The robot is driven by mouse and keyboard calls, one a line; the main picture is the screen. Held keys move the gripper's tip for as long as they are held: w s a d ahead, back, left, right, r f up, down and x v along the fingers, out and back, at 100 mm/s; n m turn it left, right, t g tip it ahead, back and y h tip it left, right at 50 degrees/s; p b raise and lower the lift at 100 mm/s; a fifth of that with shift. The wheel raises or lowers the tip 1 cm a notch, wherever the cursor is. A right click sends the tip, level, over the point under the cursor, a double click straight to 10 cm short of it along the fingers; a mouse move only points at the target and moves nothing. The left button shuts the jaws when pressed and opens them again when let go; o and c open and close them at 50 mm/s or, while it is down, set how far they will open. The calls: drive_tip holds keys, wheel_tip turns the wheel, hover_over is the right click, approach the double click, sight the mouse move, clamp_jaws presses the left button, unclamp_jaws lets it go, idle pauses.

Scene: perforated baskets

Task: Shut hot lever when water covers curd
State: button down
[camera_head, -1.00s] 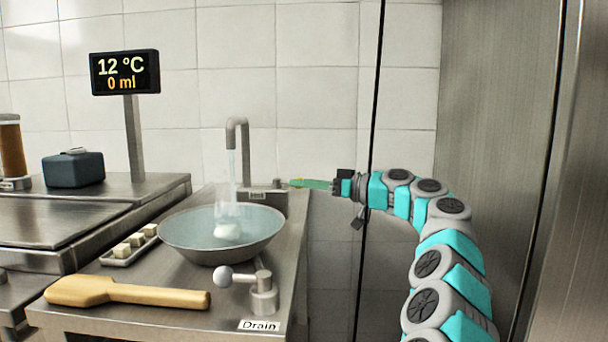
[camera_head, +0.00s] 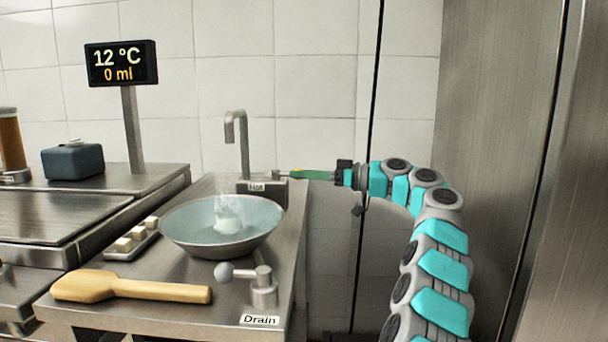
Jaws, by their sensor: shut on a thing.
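The faucet (camera_head: 240,140) stands behind the metal bowl (camera_head: 180,240), and no stream shows below its spout. A white lump of curd (camera_head: 228,224) sits in the bowl with faint vapour above it. Bluish-grey water seems to surround it; I cannot tell whether it covers the top. The block marked Hot (camera_head: 257,187) is at the faucet's foot. A thin grey hot lever (camera_head: 282,173) reaches from it to my gripper (camera_head: 294,174). My gripper's green fingers are shut on the lever's end, which they partly hide.
The display (camera_head: 122,64) reads 12 °C and 0 ml. A drain lever (camera_head: 262,286) and a wooden paddle (camera_head: 130,288) are in front of the bowl. A wall and metal panel (camera_head: 490,120) stand behind and right.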

drive_tip(key=c, duration=0.6)
unclamp_jaws()
drive_tip(key=shift+o, duration=0.2)
drive_tip(key=v, duration=0.7)
drive_tip(key=shift+d+b, duration=0.3)
drive_tip(key=shift+d, duration=0.1)
